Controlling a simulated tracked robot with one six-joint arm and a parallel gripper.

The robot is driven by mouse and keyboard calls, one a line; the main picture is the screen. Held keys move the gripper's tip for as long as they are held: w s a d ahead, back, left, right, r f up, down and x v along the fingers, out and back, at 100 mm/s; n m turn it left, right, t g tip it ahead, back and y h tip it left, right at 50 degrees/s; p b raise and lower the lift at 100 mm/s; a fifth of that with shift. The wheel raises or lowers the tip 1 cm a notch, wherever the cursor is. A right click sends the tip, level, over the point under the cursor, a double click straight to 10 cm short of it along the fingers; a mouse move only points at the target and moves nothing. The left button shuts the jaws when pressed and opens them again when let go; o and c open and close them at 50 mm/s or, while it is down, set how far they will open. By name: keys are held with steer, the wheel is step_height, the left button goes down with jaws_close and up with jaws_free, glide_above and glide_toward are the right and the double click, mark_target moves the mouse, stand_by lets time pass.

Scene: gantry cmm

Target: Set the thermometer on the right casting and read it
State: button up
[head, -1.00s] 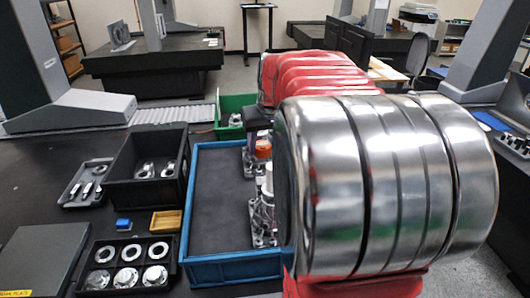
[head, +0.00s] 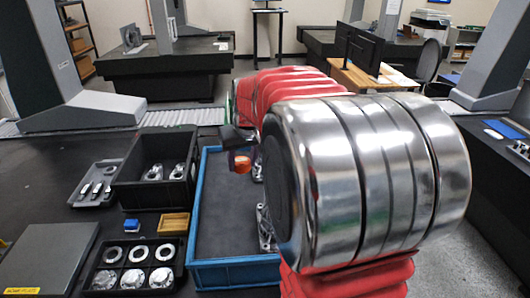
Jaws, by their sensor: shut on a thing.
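My gripper (head: 238,155) is a dark shape over the blue tray, partly hidden by my own arm. It is shut on an orange-topped thing, which I take as the thermometer (head: 242,165); its lower part is hard to make out. One silver casting (head: 265,230) stands at the right side of the blue tray (head: 235,273), partly behind my arm. Another silver casting (head: 257,172) shows only in part, farther back beside the thermometer. I cannot tell whether the thermometer touches a casting, and no reading is visible.
A black bin (head: 153,190) with metal parts stands left of the blue tray. A grey tray (head: 97,184), a small yellow tray (head: 174,223), a blue block (head: 131,226) and a black tray of rings and discs (head: 128,253) lie near it. The blue tray's left part is clear.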

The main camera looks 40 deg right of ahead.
steer(key=w+a+f+n, duration=0.1)
steer(key=w+a+f, duration=0.2)
steer(key=a, duration=0.9)
steer(key=w+a+f+n+y, duration=0.1)
steer(key=w+a+f+n, duration=0.1)
steer(key=w+a+f, duration=0.2)
steer(key=a+f, duration=0.3)
steer(key=a, duration=0.5)
steer(key=shift+f+n, duration=0.3)
